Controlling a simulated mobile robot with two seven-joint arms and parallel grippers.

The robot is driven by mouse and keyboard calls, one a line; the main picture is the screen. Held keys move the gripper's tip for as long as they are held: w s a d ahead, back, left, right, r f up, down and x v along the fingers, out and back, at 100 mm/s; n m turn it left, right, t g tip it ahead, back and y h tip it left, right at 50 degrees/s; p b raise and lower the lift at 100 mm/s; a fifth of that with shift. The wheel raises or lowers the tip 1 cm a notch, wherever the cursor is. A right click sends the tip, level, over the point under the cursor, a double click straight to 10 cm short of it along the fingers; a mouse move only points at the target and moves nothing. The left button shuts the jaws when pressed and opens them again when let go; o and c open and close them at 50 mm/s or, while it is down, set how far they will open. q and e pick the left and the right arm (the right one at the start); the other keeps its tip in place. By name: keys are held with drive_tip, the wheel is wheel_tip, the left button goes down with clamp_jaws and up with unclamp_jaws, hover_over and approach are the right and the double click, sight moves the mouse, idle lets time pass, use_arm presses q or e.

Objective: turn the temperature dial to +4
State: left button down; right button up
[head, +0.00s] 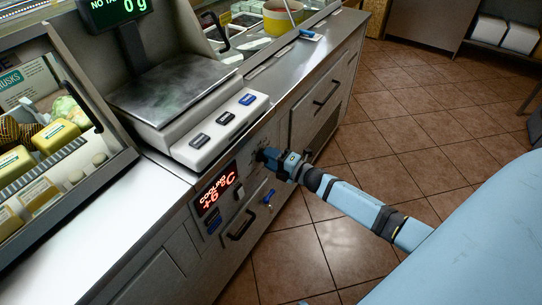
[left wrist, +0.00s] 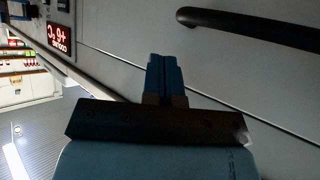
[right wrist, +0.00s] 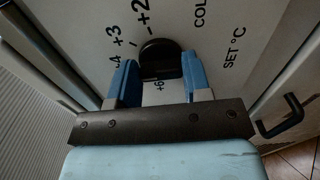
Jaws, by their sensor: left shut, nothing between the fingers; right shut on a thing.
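The temperature dial (right wrist: 160,55) is a round black knob on a pale panel. My left gripper (left wrist: 164,75) is shut and empty before the cabinet front.
A scale (head: 172,90) with buttons stands on the counter above the panel. A drawer handle (head: 241,224) sits below the dial, with a small blue piece (head: 268,197) near it. Another handle (right wrist: 282,116) shows at the right. The tiled floor (head: 410,110) is open.

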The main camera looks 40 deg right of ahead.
use_arm(q)
drive_tip(key=shift+f, duration=0.15)
drive_tip(key=shift+s+f, duration=0.1)
drive_tip(key=shift+f, duration=0.05)
use_arm(e)
drive_tip(key=o, duration=0.9)
use_arm(q)
drive_tip(key=shift+r, duration=0.3)
